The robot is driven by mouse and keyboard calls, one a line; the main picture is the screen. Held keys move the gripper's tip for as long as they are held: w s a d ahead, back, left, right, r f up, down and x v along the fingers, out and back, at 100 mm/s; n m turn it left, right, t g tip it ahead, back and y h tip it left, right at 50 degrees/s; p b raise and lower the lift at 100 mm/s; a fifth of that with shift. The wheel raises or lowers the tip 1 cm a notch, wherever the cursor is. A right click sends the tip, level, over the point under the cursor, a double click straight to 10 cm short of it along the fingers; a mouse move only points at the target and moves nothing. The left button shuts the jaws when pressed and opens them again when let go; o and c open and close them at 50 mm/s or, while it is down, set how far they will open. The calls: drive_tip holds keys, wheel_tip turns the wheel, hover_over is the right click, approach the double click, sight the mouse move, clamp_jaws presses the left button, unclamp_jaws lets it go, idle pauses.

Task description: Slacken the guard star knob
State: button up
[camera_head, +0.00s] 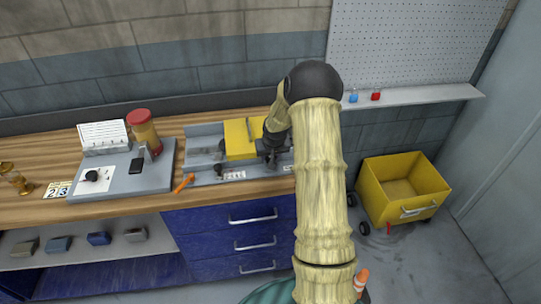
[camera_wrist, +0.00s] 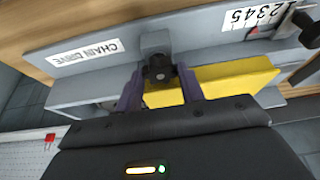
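The star knob (camera_wrist: 159,70) is a small dark lobed knob on a grey block of the machine, seen in the wrist view. My gripper (camera_wrist: 160,76) has its two purple fingers on either side of it, the tips very close to its edges. I cannot tell whether they press on it. The yellow guard (camera_wrist: 225,78) lies right beside the knob. In the head view my gripper (camera_head: 270,150) is at the right part of the machine, and my arm and hand hide the knob. The yellow guard (camera_head: 238,139) shows to the left of my gripper.
The grey machine bed (camera_wrist: 85,45) carries a "CHAIN DRIVE" label and a number scale (camera_wrist: 258,15). On the wooden bench (camera_head: 50,140) are a grey panel (camera_head: 120,182) with a red-topped yellow cylinder (camera_head: 142,130) and an orange-handled tool (camera_head: 184,184). A yellow bin (camera_head: 400,190) stands right.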

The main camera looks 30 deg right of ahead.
drive_tip(key=shift+r+p, duration=0.1)
drive_tip(key=shift+p, duration=0.2)
drive_tip(key=shift+d+r+n+y+p, duration=0.15)
drive_tip(key=shift+n+y+p, duration=0.35)
drive_tip(key=shift+n+p, duration=0.6)
drive_tip(key=shift+f+n+y+p, duration=0.2)
drive_tip(key=shift+n+y+p, duration=0.3)
drive_tip(key=shift+n+p, duration=0.5)
drive_tip(key=o, duration=1)
drive_tip(key=shift+c, duration=0.2)
drive_tip(key=shift+d, duration=0.1)
drive_tip(key=shift+w+b, duration=0.1)
drive_tip(key=shift+b, duration=0.3)
